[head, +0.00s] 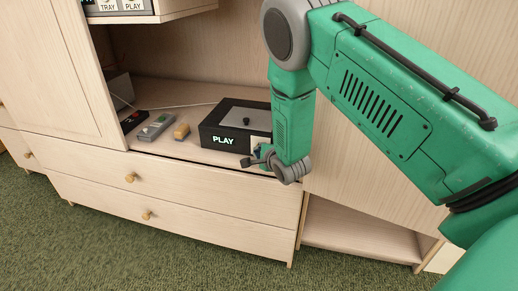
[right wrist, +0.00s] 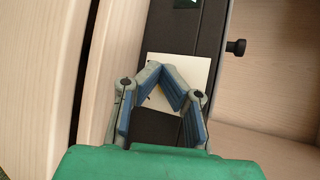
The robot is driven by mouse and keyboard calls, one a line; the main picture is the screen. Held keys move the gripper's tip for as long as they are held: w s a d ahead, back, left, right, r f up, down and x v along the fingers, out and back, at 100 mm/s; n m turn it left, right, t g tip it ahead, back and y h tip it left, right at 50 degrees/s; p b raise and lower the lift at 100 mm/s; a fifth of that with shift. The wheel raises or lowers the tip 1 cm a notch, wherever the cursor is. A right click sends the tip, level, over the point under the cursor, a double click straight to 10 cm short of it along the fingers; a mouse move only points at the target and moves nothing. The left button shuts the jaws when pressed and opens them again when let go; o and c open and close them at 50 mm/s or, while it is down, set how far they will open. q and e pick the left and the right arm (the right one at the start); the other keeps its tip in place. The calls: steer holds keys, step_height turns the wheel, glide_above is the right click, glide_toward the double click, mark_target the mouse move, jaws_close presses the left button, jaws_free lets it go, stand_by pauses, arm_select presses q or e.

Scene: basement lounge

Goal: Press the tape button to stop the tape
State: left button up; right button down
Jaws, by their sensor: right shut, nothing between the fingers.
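The tape machine is a black box (head: 215,128) on the cabinet shelf, with a lit PLAY sign on its front and a grey panel on top. A cream square plate (head: 262,143), which may be the tape button, is on its front, right of the sign, partly behind my right gripper (head: 252,160). In the right wrist view the plate (right wrist: 198,66) lies behind the fingertips of my right gripper (right wrist: 163,72), which is shut and empty. I cannot tell whether the fingertips touch the plate. My left gripper is not in view.
Drawers (head: 170,190) are below; an upper cabinet overhangs at left.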

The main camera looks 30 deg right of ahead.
steer(key=shift+w+d+r, duration=0.1)
steer(key=shift+d, duration=0.05)
stand_by(0.3)
steer(key=shift+s+a+p, duration=0.3)
steer(key=shift+p, duration=0.05)
steer(key=shift+a, duration=0.15)
steer(key=s+a+p, duration=0.1)
steer(key=s+a, duration=0.3)
steer(key=shift+a+p, duration=0.2)
steer(key=shift+p, duration=0.2)
stand_by(0.6)
